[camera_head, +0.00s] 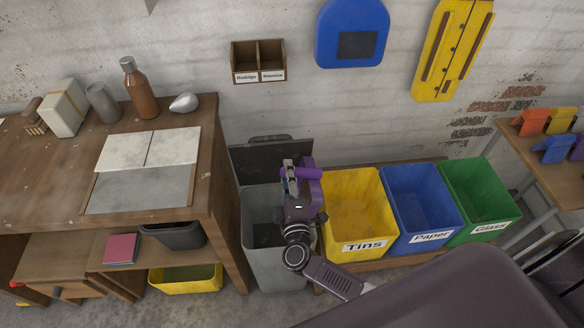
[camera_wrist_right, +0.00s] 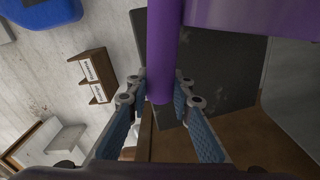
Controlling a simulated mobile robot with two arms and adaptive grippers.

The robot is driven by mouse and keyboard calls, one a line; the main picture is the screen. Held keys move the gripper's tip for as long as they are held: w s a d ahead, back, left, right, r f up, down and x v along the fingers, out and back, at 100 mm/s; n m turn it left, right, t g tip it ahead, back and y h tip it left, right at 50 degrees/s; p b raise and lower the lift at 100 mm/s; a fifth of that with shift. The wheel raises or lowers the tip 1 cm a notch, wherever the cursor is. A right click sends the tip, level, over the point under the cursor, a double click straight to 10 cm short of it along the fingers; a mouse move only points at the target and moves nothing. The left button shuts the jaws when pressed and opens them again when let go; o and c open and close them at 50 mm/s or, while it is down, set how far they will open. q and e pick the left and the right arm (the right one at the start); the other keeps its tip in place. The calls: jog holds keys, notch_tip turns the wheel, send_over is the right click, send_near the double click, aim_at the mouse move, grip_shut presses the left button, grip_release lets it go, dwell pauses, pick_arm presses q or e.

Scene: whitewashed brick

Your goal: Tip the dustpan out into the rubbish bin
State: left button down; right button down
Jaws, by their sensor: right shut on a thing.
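The purple dustpan (camera_head: 313,188) is in my right gripper (camera_head: 290,172), over the right side of the open grey rubbish bin (camera_head: 268,268). In the right wrist view the gripper (camera_wrist_right: 161,92) is shut around the dustpan's round purple handle (camera_wrist_right: 162,45), and part of the pan (camera_wrist_right: 240,14) shows at the top. I cannot see whether anything lies in the pan. The bin's dark lid (camera_head: 262,158) stands raised against the wall. The gripper and wrist hide part of the bin's opening. My left gripper is in neither view.
A yellow Tins bin (camera_head: 355,190), a blue Paper bin (camera_head: 422,195) and a green Glass bin (camera_head: 482,195) stand close on the right. A wooden bench (camera_head: 50,175) with a bottle (camera_head: 140,90) is on the left. A small wooden wall box (camera_head: 258,60) hangs above.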

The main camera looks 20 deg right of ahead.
jog(key=shift+w+a+f+n+p, duration=0.25)
jog(key=shift+a+n+p, duration=0.25)
jog(key=shift+a, duration=0.35)
jog(key=shift+w+a+f+n+p, duration=0.2)
jog(key=shift+a+n+p, duration=0.1)
jog(key=shift+a+n, duration=0.45)
jog(key=shift+w+a+f+n+p, duration=0.25)
jog(key=shift+a+n+p, duration=0.2)
jog(key=shift+a, duration=0.55)
jog(key=shift+w, duration=0.1)
dwell(2.0)
